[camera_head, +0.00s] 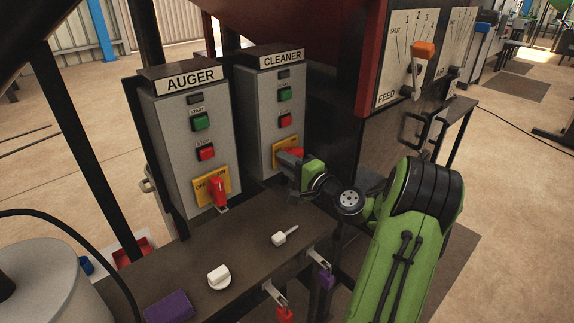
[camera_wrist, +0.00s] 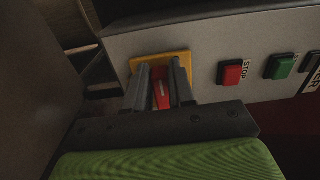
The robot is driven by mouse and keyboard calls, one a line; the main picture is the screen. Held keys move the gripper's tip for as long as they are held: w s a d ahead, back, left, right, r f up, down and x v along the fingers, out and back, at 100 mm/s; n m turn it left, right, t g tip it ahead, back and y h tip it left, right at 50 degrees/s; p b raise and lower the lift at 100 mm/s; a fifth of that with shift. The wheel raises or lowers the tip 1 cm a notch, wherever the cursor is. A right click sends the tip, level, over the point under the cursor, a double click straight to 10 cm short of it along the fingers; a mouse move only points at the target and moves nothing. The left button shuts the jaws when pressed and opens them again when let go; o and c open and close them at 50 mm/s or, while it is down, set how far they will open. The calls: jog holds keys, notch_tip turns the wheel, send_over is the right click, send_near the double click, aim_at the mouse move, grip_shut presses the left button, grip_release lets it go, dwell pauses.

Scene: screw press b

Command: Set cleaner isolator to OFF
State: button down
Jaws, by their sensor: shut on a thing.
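The CLEANER box (camera_head: 263,108) is a grey panel with a green button, a red STOP button and a yellow isolator plate (camera_head: 278,148) low on its front. The red isolator handle (camera_head: 296,152) is partly hidden by my gripper (camera_head: 284,159). In the wrist view, the red handle (camera_wrist: 161,95) stands between the two dark fingers of my gripper (camera_wrist: 160,82), in front of the yellow plate (camera_wrist: 184,58). My gripper is shut on this handle. The plate's OFF and ON lettering is hidden, so I cannot read the handle's position.
The AUGER box (camera_head: 190,132) stands left of the CLEANER box, with its own red isolator handle (camera_head: 218,191). A dark bench (camera_head: 236,240) below holds a white knob (camera_head: 219,276), a white toggle (camera_head: 285,235) and a purple block (camera_head: 168,307). A FEED panel (camera_head: 394,60) with an orange-topped lever stands at right.

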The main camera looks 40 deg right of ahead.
jog(key=shift+f, duration=0.15)
jog(key=c, duration=1)
grip_release()
jog(key=shift+o, duration=0.2)
jog(key=s, duration=1.5)
jog(key=shift+s+d+p, duration=0.2)
jog(key=shift+s+p, duration=0.2)
jog(key=shift+p, duration=0.05)
